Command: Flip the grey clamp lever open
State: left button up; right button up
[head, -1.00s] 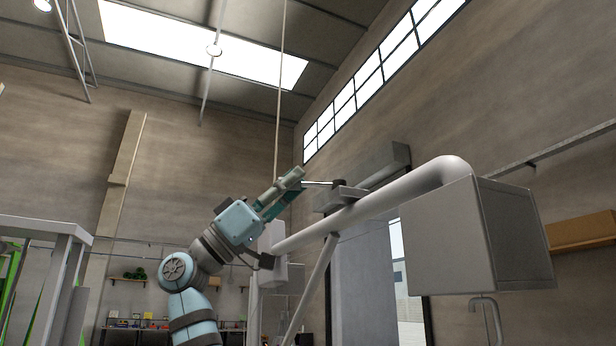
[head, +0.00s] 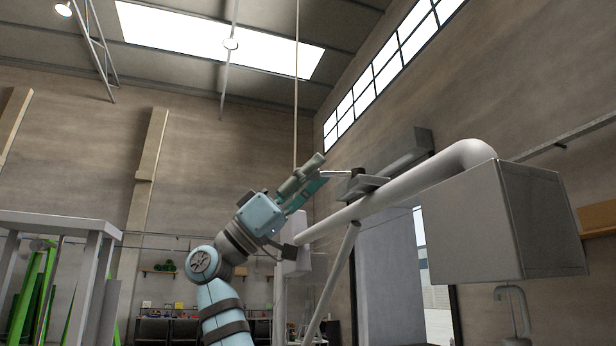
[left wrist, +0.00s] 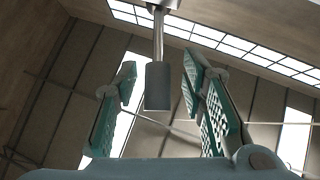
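The clamp lever is a light metal rod with a dark grey block-shaped handle (left wrist: 158,86), and it hangs down between my left fingers in the left wrist view. In the head view its rod (head: 338,173) runs roughly level from the clamp (head: 366,184) on the long pipe to my fingers. My left gripper (head: 310,177) has its teal padded fingers apart. In the left wrist view the gripper (left wrist: 158,84) is open, with a gap on each side of the handle. In the head view the fingers hide the handle. My right gripper is not in view.
A thick grey pipe (head: 400,193) runs from a wall-side box to a large grey box (head: 505,222) at the right. A diagonal strut (head: 335,275) supports the pipe. A thin cord (head: 296,90) hangs from above, behind the gripper.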

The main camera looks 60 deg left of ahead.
pick_arm(q)
jog(key=v, duration=1.1)
jog(key=shift+s+f, duration=0.25)
jog(key=shift+f, duration=0.1)
jog(key=shift+a, duration=0.25)
